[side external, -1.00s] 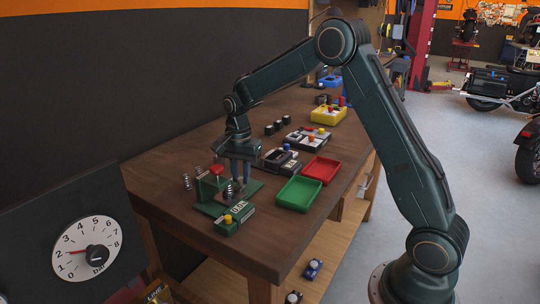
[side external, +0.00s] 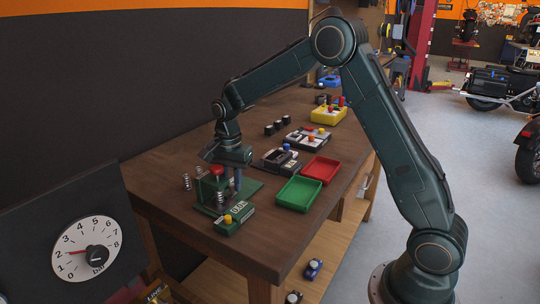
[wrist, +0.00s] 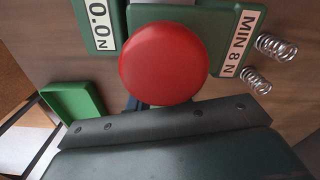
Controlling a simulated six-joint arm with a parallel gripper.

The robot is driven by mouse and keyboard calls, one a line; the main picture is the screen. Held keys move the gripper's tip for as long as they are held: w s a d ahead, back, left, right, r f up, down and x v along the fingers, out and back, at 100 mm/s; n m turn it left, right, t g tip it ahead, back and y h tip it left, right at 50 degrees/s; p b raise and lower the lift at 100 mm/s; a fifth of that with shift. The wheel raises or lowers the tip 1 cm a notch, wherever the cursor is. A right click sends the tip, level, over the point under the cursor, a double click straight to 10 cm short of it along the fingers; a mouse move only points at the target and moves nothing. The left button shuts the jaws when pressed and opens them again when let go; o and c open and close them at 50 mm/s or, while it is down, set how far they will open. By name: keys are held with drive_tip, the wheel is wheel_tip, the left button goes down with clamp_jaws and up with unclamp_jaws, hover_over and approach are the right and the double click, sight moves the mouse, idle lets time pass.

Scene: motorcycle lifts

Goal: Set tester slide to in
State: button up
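The green tester stands at the near end of the workbench in the side view, with its base plate (side external: 249,187) and an upright carrying a red round knob (side external: 216,170). The knob fills the middle of the wrist view (wrist: 163,62), beside a "MIN 8 N" label (wrist: 240,43). A green display box (side external: 236,217) with a yellow button stands in front; its readout shows 0.0 N in the wrist view (wrist: 101,27). A coil spring (side external: 220,199) stands upright at the tester. My gripper (side external: 233,186) points down close beside the knob. Its fingertips are mostly hidden, and I cannot make out the slide.
Loose springs (side external: 187,181) stand behind the tester. A green tray (side external: 299,194) and a red tray (side external: 321,169) lie to the right. Small devices and a yellow box (side external: 328,116) are farther back. A dial gauge (side external: 87,248) stands at the near left.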

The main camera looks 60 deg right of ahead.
sight(232, 185)
drive_tip(key=o, duration=0.3)
drive_tip(key=shift+a, duration=0.2)
drive_tip(key=shift+o, duration=0.2)
drive_tip(key=shift+d, duration=0.1)
drive_tip(key=shift+r, duration=0.2)
wheel_tip(232, 185, up, 14)
drive_tip(key=shift+f, duration=0.25)
drive_tip(key=shift+r, duration=0.1)
